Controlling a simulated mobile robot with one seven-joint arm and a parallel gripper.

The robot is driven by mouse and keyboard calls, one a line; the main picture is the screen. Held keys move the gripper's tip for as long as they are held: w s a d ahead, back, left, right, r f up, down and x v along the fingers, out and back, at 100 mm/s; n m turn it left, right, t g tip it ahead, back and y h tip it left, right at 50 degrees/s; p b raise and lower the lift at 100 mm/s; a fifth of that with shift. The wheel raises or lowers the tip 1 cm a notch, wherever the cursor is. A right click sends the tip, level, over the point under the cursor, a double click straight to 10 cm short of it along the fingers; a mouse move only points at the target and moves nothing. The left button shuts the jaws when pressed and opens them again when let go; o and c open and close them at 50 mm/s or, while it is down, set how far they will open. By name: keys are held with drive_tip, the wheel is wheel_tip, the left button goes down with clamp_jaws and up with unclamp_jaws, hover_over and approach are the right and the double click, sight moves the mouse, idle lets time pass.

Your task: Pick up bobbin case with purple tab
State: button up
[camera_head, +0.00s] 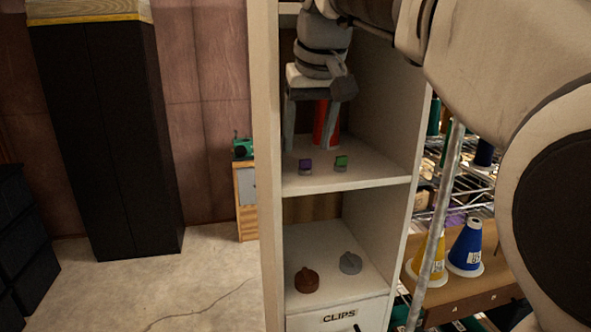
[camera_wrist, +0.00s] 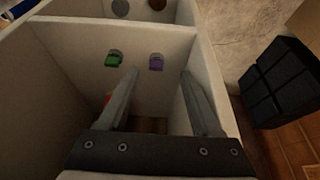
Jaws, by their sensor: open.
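The bobbin case with the purple tab (camera_head: 305,166) sits on the middle shelf of the white cabinet, toward its left side. In the wrist view the purple tab (camera_wrist: 156,62) shows just beyond the fingertips, between the lines of the two fingers and nearer the left finger. My gripper (camera_head: 306,148) is open and empty, its fingers pointing down above and behind the purple case in the head view. It also shows in the wrist view (camera_wrist: 160,80). I see no contact with the case.
A bobbin case with a green tab (camera_head: 341,163) sits right of the purple one. A red cone (camera_head: 326,125) stands behind. Cabinet side walls flank the shelf (camera_head: 375,176). Below are a brown object (camera_head: 306,281) and a grey one (camera_head: 350,263), above a drawer labelled CLIPS (camera_head: 338,316).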

sight(306, 163)
drive_tip(key=x, duration=0.5)
drive_tip(key=shift+w+d, duration=0.1)
drive_tip(key=shift+d, duration=0.1)
clamp_jaws()
